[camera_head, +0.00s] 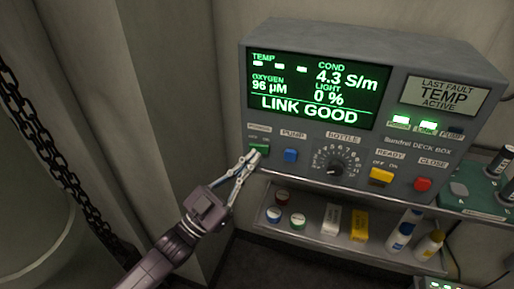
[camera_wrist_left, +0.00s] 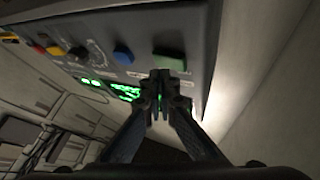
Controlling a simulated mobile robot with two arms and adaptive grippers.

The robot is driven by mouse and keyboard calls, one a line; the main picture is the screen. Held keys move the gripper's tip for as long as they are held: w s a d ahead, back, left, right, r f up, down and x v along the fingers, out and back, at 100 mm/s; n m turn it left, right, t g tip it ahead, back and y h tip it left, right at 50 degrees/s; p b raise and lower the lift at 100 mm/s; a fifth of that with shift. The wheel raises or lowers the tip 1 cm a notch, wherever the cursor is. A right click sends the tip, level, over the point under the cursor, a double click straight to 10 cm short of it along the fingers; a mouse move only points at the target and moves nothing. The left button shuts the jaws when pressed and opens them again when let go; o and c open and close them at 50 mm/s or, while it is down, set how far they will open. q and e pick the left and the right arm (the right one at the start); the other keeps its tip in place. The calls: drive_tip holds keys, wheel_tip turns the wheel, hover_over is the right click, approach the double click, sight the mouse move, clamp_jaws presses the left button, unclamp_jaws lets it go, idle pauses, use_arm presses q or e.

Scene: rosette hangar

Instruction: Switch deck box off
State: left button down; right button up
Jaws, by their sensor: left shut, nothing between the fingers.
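The grey deck box (camera_head: 360,110) is mounted in front of the wall. Its screen (camera_head: 318,90) is lit green and reads "LINK GOOD". A green switch (camera_head: 258,149) sits at the lower left of its panel under a small label. My left gripper (camera_head: 253,158) is shut and empty, its fingertips at the green switch's lower edge. In the left wrist view, the shut fingertips (camera_wrist_left: 162,80) are just below the green switch (camera_wrist_left: 169,60); I cannot tell whether they touch it. A blue button (camera_head: 291,155) is right of the switch. My right gripper is not in view.
The panel also has a bottle dial (camera_head: 335,163), a yellow switch (camera_head: 381,177) and a red button (camera_head: 423,184). A shelf (camera_head: 330,243) with caps, small boxes and bottles is below. A chain (camera_head: 45,150) hangs at left.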

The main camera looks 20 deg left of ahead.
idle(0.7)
use_arm(q)
drive_tip(key=shift+w, duration=0.1)
drive_tip(key=shift+w, duration=0.35)
drive_tip(key=shift+w+a+r, duration=0.1)
drive_tip(key=shift+a, duration=0.05)
idle(0.6)
drive_tip(key=shift+s+d, duration=0.3)
drive_tip(key=shift+s, duration=0.05)
drive_tip(key=shift+s+p, duration=0.2)
drive_tip(key=shift+p, duration=0.1)
